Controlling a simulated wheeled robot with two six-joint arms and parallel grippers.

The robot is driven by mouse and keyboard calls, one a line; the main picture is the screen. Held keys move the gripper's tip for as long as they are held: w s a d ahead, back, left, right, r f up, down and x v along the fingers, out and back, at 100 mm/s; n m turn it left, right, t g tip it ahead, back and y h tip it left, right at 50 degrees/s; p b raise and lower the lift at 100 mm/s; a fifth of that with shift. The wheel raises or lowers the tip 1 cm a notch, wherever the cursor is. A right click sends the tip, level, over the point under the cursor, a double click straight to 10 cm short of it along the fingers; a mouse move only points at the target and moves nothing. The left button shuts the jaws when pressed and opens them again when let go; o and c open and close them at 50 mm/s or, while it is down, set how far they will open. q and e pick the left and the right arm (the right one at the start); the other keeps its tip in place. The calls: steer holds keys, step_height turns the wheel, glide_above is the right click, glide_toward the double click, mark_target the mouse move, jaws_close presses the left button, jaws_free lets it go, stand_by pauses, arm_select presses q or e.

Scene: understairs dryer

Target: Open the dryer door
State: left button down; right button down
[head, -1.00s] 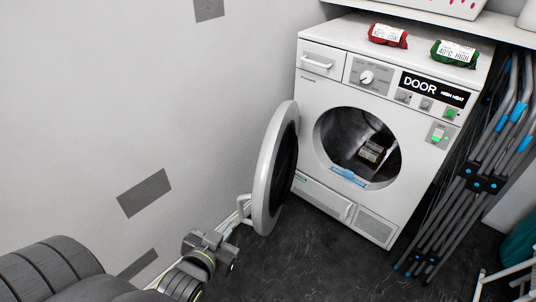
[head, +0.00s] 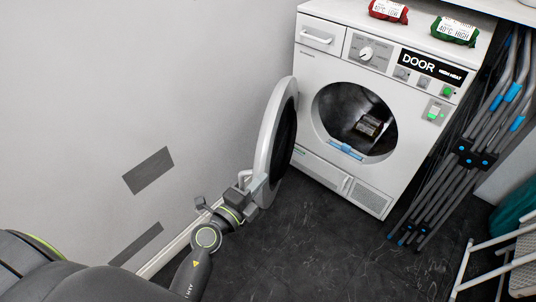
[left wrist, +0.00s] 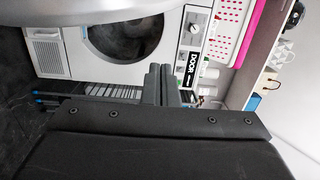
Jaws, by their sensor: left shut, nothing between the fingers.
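The white dryer (head: 318,72) stands against the back wall. Its round door (head: 267,130) is swung wide open to the left, and the dark drum opening (head: 352,100) is exposed with a small packet (head: 369,125) inside. My left gripper (head: 249,184) is shut and empty at the lower outer side of the door, by its handle; whether it touches the door I cannot tell. In the left wrist view the shut fingers (left wrist: 161,84) show in front of the dryer (left wrist: 75,45), seen sideways. My right gripper is not in view.
A red packet (head: 389,11) and a green packet (head: 455,30) lie on the dryer top. A folded rack (head: 480,150) leans at the dryer's right. A white frame stool (head: 500,262) stands at the lower right. Dark floor (head: 310,240) in front is clear.

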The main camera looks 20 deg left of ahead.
mark_target(268, 156)
arm_select(q)
steer(key=b+x, duration=0.1)
steer(key=x, duration=0.9)
steer(key=a, duration=0.2)
steer(key=a+b, duration=0.1)
steer(key=shift+a+f, duration=0.25)
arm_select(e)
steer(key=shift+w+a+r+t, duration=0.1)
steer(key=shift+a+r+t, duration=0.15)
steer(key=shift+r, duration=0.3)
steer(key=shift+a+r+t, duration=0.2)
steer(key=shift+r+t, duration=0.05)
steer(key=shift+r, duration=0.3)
